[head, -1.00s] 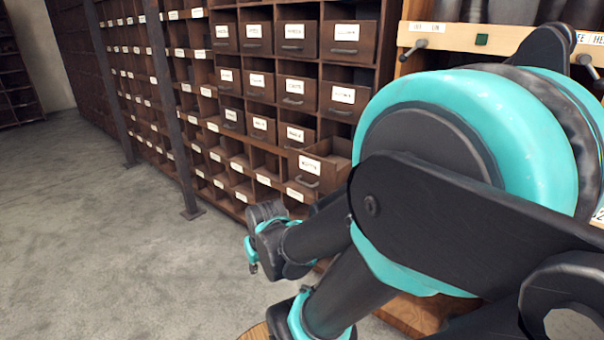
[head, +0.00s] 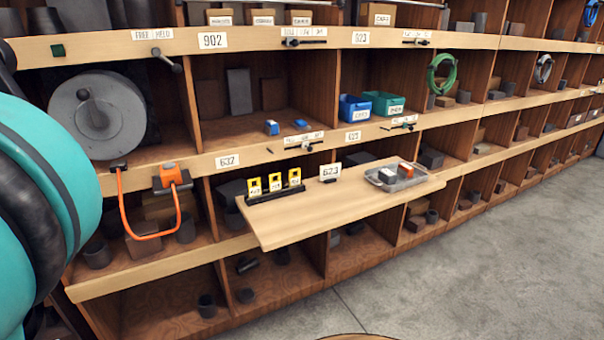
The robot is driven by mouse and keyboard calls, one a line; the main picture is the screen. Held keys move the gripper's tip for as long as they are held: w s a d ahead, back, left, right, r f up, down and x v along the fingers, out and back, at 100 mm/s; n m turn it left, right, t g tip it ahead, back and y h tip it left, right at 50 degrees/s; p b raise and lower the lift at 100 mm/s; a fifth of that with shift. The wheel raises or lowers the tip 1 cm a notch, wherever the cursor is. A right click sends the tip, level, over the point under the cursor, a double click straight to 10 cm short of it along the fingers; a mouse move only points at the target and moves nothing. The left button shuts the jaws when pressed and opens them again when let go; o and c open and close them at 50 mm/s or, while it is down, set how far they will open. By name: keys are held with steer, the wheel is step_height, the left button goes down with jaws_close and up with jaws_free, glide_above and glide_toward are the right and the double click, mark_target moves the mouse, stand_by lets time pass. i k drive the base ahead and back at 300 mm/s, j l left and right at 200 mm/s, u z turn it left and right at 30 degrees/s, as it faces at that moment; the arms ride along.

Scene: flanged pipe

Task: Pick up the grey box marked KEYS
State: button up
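I cannot make out a grey box marked KEYS in the head view. A shallow grey tray (head: 377,181) lies on the right part of a pulled-out wooden board (head: 290,221) and holds small red, white and dark items. No word is readable on it. Several plain grey blocks stand in the shelf compartments, including a tall one (head: 239,92) at the upper left, with no readable marks. My gripper is not in view; only a teal and black part of my arm shows at the left edge.
Blue (head: 354,109) and green (head: 384,103) bins sit above. Open grey floor (head: 480,270) lies lower right.

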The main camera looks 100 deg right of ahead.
mark_target(386, 176)
steer(key=l+z, duration=0.1)
steer(key=z, duration=3.95)
